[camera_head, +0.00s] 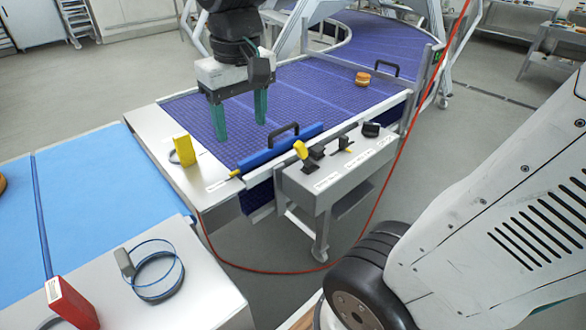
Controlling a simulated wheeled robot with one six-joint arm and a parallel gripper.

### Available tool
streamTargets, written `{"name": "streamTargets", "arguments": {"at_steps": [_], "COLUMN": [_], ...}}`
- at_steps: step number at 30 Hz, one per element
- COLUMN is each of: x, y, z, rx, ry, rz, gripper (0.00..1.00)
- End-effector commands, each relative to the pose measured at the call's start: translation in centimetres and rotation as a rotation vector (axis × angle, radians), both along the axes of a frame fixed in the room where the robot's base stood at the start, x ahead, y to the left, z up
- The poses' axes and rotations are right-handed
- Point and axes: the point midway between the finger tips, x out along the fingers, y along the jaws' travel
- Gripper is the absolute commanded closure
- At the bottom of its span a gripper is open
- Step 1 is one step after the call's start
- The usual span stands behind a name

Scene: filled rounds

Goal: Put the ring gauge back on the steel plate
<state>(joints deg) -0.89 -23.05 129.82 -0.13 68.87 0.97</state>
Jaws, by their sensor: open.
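A ring with thin blue rims, a dark lower band and a grey tab, which looks like the ring gauge (160,292), lies on a pale metal surface at the lower left. That surface (205,285) looks like a steel plate; a similar pale plate (207,172) borders the near end of the purple belt. I cannot tell which one the task means. My gripper (241,130) hangs over the purple belt, teal fingers pointing down, open with nothing between them. It is well apart from the ring, above and to the right of it in the picture.
A yellow block (185,151) stands on the plate left of my gripper. A red block (72,303) stands near the ring. A blue bar with a black handle (283,133) crosses the belt's near end. A brown round (362,78) lies farther up the purple belt (320,95).

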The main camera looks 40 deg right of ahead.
Motion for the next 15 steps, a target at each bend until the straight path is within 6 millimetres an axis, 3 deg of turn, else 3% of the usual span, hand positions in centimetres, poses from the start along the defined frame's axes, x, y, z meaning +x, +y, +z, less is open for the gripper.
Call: {"name": "streamTargets", "arguments": {"at_steps": [1, 3, 6, 10, 15], "x": [-2.6, -5.5, -8.9, -11.5, -12.5], "y": [-0.1, -0.3, -0.4, -0.5, -0.5], "z": [-0.3, -1.1, -2.4, -3.8, -4.4], "rx": [0.0, -0.001, -0.002, -0.002, -0.002], "ry": [-0.012, -0.021, -0.031, -0.037, -0.038], "rz": [-0.001, -0.001, -0.002, -0.002, -0.001], "gripper": [0.38, 0.38, 0.38, 0.38, 0.38]}}
